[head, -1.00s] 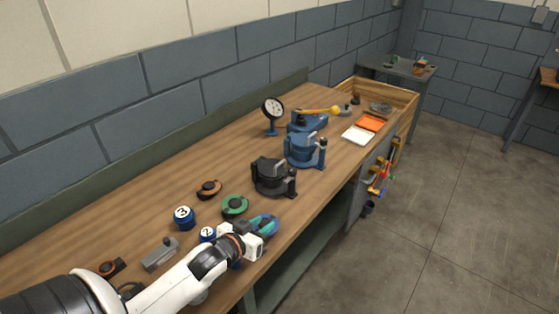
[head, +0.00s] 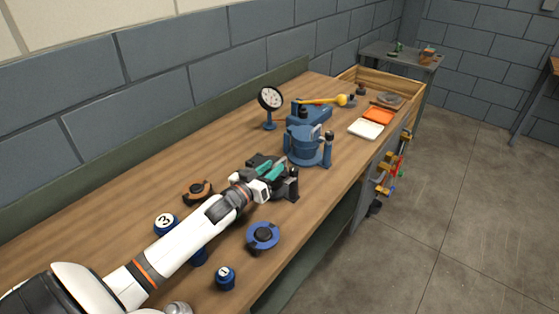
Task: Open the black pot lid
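The black pot (head: 289,190) stands on the bench, with a dark post at its right side. My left gripper (head: 268,170) is at the pot, over its top. Its two teal fingers are apart, and I see nothing clearly held between them. The gripper and wrist cover much of the pot and its lid, so I cannot tell whether the fingers touch the lid. The lid looks down, though it is partly hidden. My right gripper is not in view.
A blue pot (head: 305,147) stands just behind the black one, with a dial gauge (head: 270,99) further back. A blue ring (head: 262,237), an orange disc (head: 198,192) and numbered blue pieces (head: 166,224) lie near my arm. A white tray (head: 366,129) is further right.

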